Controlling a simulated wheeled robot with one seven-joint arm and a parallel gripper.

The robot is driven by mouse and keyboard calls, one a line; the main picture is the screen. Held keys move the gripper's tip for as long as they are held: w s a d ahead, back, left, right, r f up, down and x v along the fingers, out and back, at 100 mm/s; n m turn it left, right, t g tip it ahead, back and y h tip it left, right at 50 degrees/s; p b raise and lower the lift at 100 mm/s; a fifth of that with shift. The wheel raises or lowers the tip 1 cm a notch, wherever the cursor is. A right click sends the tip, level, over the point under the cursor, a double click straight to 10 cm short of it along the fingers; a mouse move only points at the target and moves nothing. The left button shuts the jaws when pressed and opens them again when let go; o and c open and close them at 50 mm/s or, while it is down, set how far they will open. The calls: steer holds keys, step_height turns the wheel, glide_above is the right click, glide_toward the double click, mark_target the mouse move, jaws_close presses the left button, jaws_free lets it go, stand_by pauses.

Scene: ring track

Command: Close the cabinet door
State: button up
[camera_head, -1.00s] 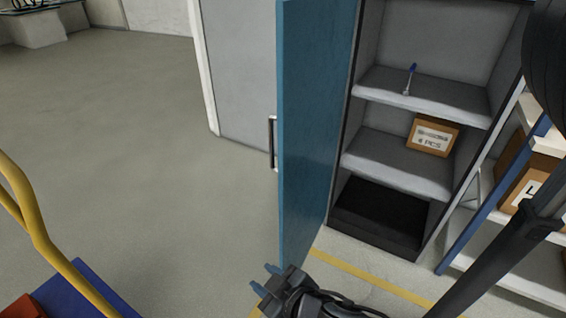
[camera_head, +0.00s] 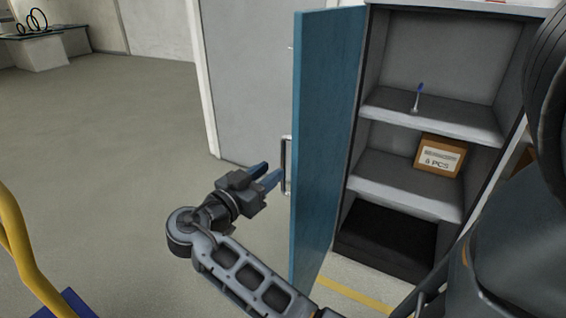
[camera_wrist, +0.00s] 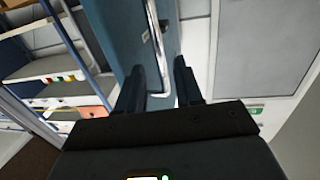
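The blue cabinet door (camera_head: 325,140) stands wide open, swung out to the left of the grey cabinet (camera_head: 400,225). Its metal handle (camera_head: 285,166) is on the door's left-facing side. My gripper (camera_head: 268,178) is just left of the door, with its blue fingers pointing at the handle. In the wrist view, the handle (camera_wrist: 156,45) hangs between and beyond the two open fingers of my gripper (camera_wrist: 158,85), in front of the door (camera_wrist: 125,35). I cannot tell whether a finger touches the handle.
Inside the cabinet, a small blue-tipped tool (camera_head: 417,98) lies on the upper shelf and a cardboard box (camera_head: 439,156) on the middle shelf. A yellow rail (camera_head: 22,250) stands at lower left. The floor left of the door is clear.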

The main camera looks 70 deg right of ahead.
mark_target(283, 163)
steer(key=p+x, duration=0.1)
steer(key=x, duration=0.5)
steer(key=shift+s, duration=0.1)
jaws_close()
stand_by(0.5)
